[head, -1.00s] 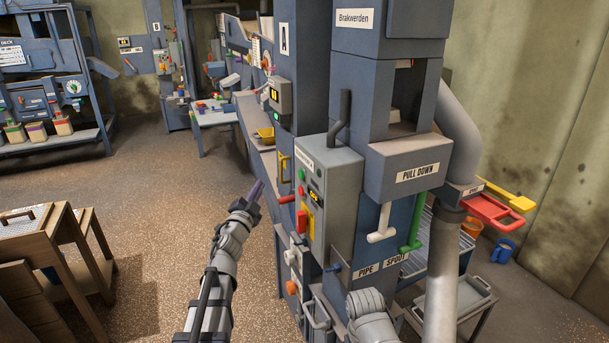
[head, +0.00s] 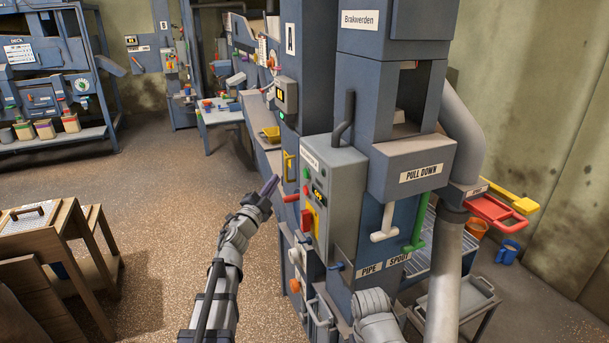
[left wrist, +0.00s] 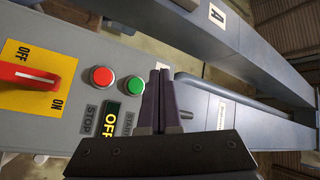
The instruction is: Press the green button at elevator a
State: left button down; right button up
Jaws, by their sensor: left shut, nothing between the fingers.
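The green button (left wrist: 133,86) shows large in the left wrist view, beside the red button (left wrist: 103,78) on the grey control box. In the head view the green button (head: 307,173) is small, near the top of the box (head: 335,190) on elevator A. My left gripper (head: 273,184) is shut and empty, to the left of the box in the head view. In the left wrist view its fingertips (left wrist: 160,72) lie just right of the green button, and I see no contact. My right gripper is not in view; part of my right arm shows at the bottom.
A red rotary switch (left wrist: 38,76) on a yellow plate and a lit OFF display (left wrist: 109,123) are on the same box. A red lever (head: 291,198) and a yellow handle (head: 289,166) stick out near my left gripper. Open floor lies to the left.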

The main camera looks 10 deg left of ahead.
pick_arm(q)
jog(key=w+d, duration=0.3)
jog(key=d, duration=0.2)
jog(key=shift+w, duration=0.2)
jog(key=shift+w+d, duration=0.1)
jog(key=shift+d, duration=0.05)
dwell(1.9)
jog(key=shift+w+d, duration=0.15)
jog(key=shift+d, duration=0.1)
jog(key=shift+w+d, duration=0.3)
jog(key=shift+d, duration=0.1)
dwell(1.1)
jog(key=shift+s+a, duration=0.55)
jog(key=shift+a, duration=0.15)
jog(key=s+a, duration=0.2)
jog(key=a, duration=0.2)
jog(key=shift+s+a, duration=0.1)
jog(key=shift+s, duration=0.3)
